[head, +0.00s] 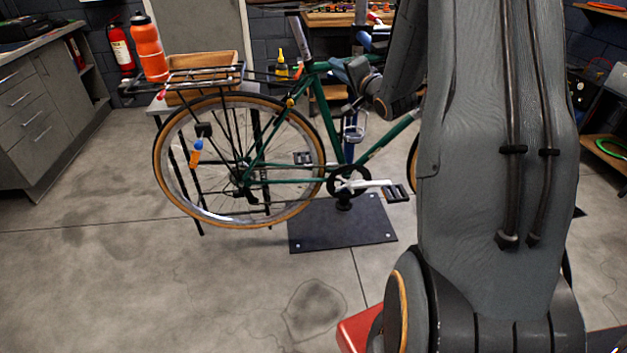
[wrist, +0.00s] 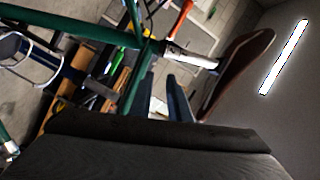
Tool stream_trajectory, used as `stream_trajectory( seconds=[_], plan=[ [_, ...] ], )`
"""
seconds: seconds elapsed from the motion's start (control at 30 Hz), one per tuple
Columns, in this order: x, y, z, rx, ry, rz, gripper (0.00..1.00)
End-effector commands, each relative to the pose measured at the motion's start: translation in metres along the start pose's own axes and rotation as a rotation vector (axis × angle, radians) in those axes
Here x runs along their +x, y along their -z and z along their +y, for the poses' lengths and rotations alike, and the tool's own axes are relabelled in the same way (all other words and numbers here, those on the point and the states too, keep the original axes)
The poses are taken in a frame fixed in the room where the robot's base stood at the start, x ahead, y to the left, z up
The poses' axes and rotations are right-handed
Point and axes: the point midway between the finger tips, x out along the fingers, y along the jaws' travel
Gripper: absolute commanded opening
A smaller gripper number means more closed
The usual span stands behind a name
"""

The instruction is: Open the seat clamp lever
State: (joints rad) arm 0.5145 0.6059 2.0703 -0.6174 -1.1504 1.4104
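The green bike (head: 330,120) stands upright, and its frame crosses the left of the wrist view (wrist: 60,25). The silver seat post (head: 302,36) rises from the frame; it also shows in the wrist view (wrist: 190,56), leading to a brown saddle (wrist: 238,68). The seat clamp (wrist: 157,46) is at the base of the post, dark and small. I cannot make out its lever or position clearly. My gripper (wrist: 162,95) has its two fingers apart with a gap between them, empty, just short of the clamp. In the head view my wrist is beside the seat tube.
A wooden crate (head: 200,66) and orange bottle (head: 149,48) are by the rear rack. A dark stand plate (head: 343,224) lies under the bike. Drawers (head: 38,120) stand left, and a workbench (head: 340,18) stands behind. The floor in front is clear.

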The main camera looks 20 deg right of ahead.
Motion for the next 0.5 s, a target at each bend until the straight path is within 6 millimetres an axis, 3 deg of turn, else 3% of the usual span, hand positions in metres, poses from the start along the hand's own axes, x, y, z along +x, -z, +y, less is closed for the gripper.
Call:
stream_trajectory(
  seconds=[0.17,0.5],
  plan=[
    [-0.001,-0.027,0.006,-0.115,-0.132,-0.028,0.17],
    [-0.026,-0.077,0.026,-0.322,-0.384,-0.134,0.17]
  ],
)
